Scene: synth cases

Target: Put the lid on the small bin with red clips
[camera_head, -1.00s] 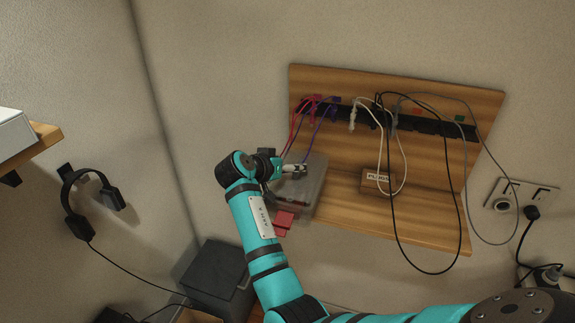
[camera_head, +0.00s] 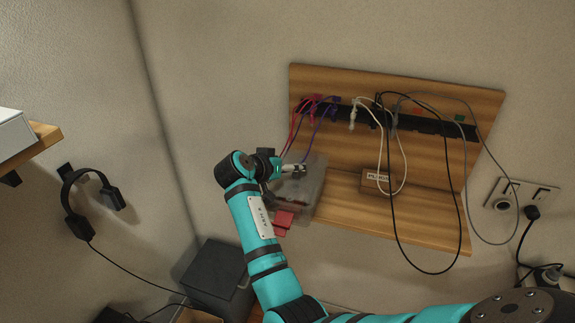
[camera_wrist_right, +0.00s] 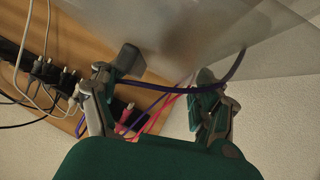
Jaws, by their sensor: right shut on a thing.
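The small clear bin (camera_head: 303,207) stands on the lower wooden board, with a red clip (camera_head: 283,219) low on its near side. The clear lid (camera_head: 315,172) is at the bin's top; it is hard to tell from the bin walls, and I cannot tell whether it is seated. My right gripper (camera_head: 292,170) is at the lid, shut on it. In the right wrist view the lid is a large translucent sheet (camera_wrist_right: 200,25) beyond the fingers of my right gripper (camera_wrist_right: 170,78). My left gripper is not in view.
Purple (camera_head: 320,131) and red (camera_head: 297,122) cables hang close behind the gripper; in the wrist view a purple cable (camera_wrist_right: 160,88) crosses by the fingers. A dark grey box (camera_head: 218,275) stands below left.

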